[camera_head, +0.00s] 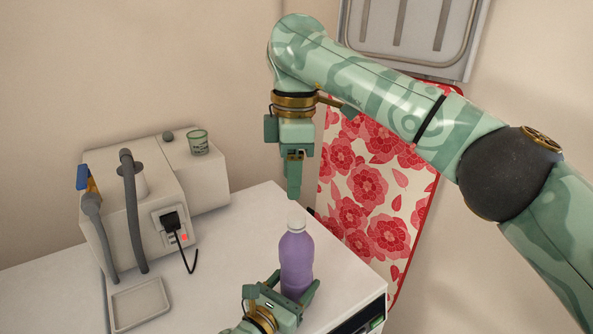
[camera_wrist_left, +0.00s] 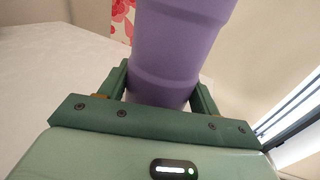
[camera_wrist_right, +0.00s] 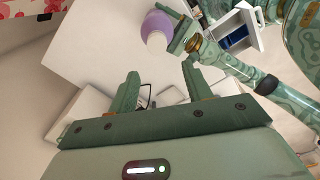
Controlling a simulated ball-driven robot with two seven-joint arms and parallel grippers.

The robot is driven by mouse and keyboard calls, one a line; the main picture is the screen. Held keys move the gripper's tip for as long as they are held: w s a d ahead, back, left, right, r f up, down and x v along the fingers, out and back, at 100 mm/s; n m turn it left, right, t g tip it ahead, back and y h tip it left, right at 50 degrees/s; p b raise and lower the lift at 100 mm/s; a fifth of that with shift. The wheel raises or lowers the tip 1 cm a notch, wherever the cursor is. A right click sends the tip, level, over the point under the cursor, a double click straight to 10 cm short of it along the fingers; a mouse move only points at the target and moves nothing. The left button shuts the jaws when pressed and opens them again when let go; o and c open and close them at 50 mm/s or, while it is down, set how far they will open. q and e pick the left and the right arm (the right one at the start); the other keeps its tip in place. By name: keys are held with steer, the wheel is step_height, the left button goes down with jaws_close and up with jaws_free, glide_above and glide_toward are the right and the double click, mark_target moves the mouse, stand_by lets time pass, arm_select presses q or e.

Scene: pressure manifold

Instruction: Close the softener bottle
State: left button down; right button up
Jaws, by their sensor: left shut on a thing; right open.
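The softener bottle (camera_head: 296,262) is purple with a white top (camera_head: 297,222) and stands upright near the front right of the white surface. I cannot tell whether the white top is tight. My left gripper (camera_head: 293,294) is shut on the bottle's lower body. The left wrist view shows the bottle (camera_wrist_left: 176,50) between its fingers (camera_wrist_left: 160,92). My right gripper (camera_head: 294,192) points down, above the bottle and apart from it. In the right wrist view it is open and empty (camera_wrist_right: 161,78), with the bottle (camera_wrist_right: 158,24) beyond the fingertips.
A grey machine (camera_head: 140,205) with hoses and a black plug (camera_head: 170,221) stands at the left. A green cup (camera_head: 198,142) sits on it. A shallow tray (camera_head: 139,303) lies in front. A red flowered panel (camera_head: 375,190) stands behind. The surface between machine and bottle is clear.

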mark_target(297, 215)
steer(key=n, duration=0.5)
steer(key=shift+w+d+h, duration=0.15)
steer(key=shift+d+h, duration=0.15)
steer(key=shift+d, duration=0.1)
steer(key=shift+f, duration=4)
steer(key=c, duration=1)
steer(key=shift+c, duration=0.3)
